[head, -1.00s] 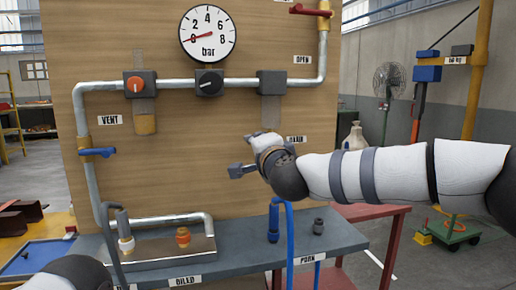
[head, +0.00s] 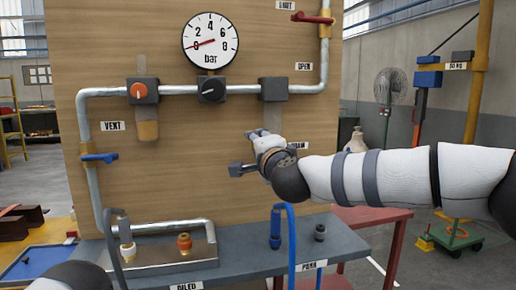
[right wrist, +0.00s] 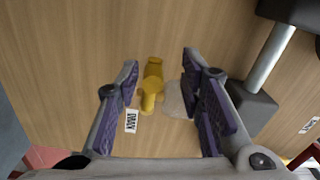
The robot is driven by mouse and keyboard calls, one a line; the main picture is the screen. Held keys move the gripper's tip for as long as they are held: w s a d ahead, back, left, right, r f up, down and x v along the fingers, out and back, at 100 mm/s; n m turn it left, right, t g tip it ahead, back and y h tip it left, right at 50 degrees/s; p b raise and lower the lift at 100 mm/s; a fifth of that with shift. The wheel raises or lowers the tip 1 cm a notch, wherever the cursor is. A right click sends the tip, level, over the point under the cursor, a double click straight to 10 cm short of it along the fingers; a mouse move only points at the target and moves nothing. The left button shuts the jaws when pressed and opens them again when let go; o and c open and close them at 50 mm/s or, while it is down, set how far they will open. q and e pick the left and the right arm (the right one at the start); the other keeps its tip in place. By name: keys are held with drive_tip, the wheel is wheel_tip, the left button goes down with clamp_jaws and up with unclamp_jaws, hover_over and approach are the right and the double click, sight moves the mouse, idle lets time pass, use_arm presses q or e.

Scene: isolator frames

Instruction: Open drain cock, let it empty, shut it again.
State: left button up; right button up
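The yellow drain cock (right wrist: 151,88) shows on the wooden panel in the right wrist view, beside the DRAIN label (right wrist: 131,121). My right gripper (right wrist: 160,85) is open, with its purple-padded fingers on either side of the cock and apart from it. In the head view my right gripper (head: 250,152) is in front of the panel and hides the cock; the DRAIN label (head: 297,146) is partly covered. A clear sight tube (head: 274,115) hangs from a black block above it. I cannot tell whether the cock is open. My left gripper is out of view.
The gauge (head: 210,41) needle points near zero. A blue-handled valve (head: 99,158) and a red-handled valve (head: 313,17) sit on the pipework. Below, the grey bench (head: 240,247) carries a metal tray (head: 160,256), blue hose (head: 291,235) and fittings.

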drive_tip(key=shift+f, duration=0.15)
drive_tip(key=shift+s+d, duration=0.15)
drive_tip(key=shift+s, duration=0.1)
drive_tip(key=v, duration=1.1)
drive_tip(key=shift+s, duration=0.2)
